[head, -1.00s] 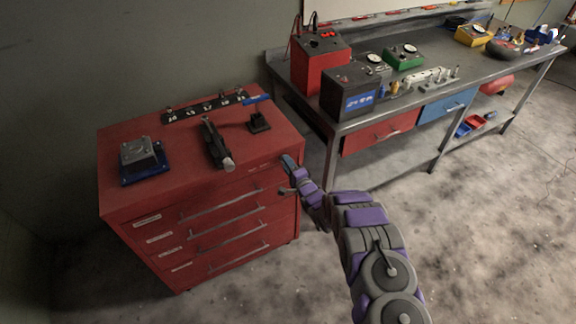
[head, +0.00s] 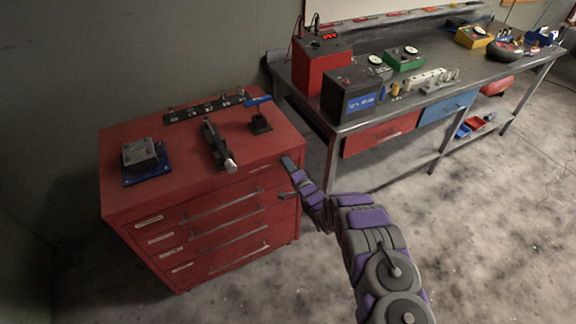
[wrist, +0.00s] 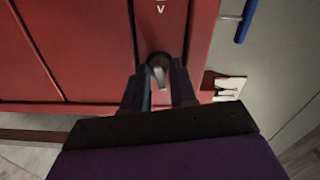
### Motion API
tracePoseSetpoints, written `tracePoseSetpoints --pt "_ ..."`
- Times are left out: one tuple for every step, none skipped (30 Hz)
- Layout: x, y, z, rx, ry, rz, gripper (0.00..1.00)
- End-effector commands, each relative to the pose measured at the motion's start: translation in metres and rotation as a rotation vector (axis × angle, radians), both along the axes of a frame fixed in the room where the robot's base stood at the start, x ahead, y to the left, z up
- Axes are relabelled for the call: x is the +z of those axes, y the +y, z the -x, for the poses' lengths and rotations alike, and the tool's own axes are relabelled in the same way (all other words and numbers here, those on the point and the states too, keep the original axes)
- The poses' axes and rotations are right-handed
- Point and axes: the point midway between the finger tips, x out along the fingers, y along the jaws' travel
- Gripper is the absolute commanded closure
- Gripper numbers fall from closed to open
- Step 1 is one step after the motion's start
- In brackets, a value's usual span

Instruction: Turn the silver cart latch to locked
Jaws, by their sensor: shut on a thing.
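The red cart (head: 190,240) stands at the left in the head view, its drawers shut. My gripper (head: 285,180) is at the upper right of the cart's front, near the corner. In the wrist view, the silver latch (wrist: 159,73) is a small metal piece on a dark round base against the red panel. My gripper (wrist: 159,88) is shut on the latch, one dark finger on each side. In the head view the gripper hides the latch. A white marking shows just above the latch in the wrist view; I cannot read it fully.
Tools and a blue-based block (head: 147,160) lie on the cart top. A grey workbench (head: 400,115) with boxes and gauges stands to the right of the cart. The concrete floor (head: 490,230) in front of the bench is clear.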

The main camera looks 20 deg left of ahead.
Motion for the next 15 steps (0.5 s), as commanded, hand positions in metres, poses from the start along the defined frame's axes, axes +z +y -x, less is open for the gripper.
tracePoseSetpoints --pt "-0.0063 -0.0017 0.0024 0.0 -0.017 0.034 1.0" --pt "-0.0065 -0.002 0.0024 0.0 -0.037 0.05 1.0" --pt "-0.0068 -0.0018 0.0026 0.001 -0.065 0.075 1.0" --pt "-0.007 -0.0016 0.0029 0.002 -0.086 0.094 1.0" --pt "-0.0072 -0.0016 0.003 0.002 -0.108 0.113 1.0" --pt "-0.0073 -0.0019 0.0028 0.002 -0.137 0.137 1.0" --pt "-0.0075 -0.0024 0.0026 0.001 -0.158 0.157 1.0" --pt "-0.0076 -0.0025 0.0024 0.001 -0.18 0.176 1.0" --pt "-0.0077 -0.0024 0.0025 0.001 -0.208 0.2 1.0" --pt "-0.0078 -0.002 0.0027 0.002 -0.23 0.219 1.0" --pt "-0.008 -0.0017 0.0029 0.003 -0.253 0.237 1.0" --pt "-0.008 -0.0015 0.0031 0.004 -0.281 0.261 1.0" --pt "-0.0081 -0.0017 0.0029 0.004 -0.303 0.28 1.0" --pt "-0.0081 -0.0018 0.0028 0.004 -0.325 0.299 1.0" --pt "-0.0082 -0.002 0.0025 0.003 -0.353 0.322 1.0"
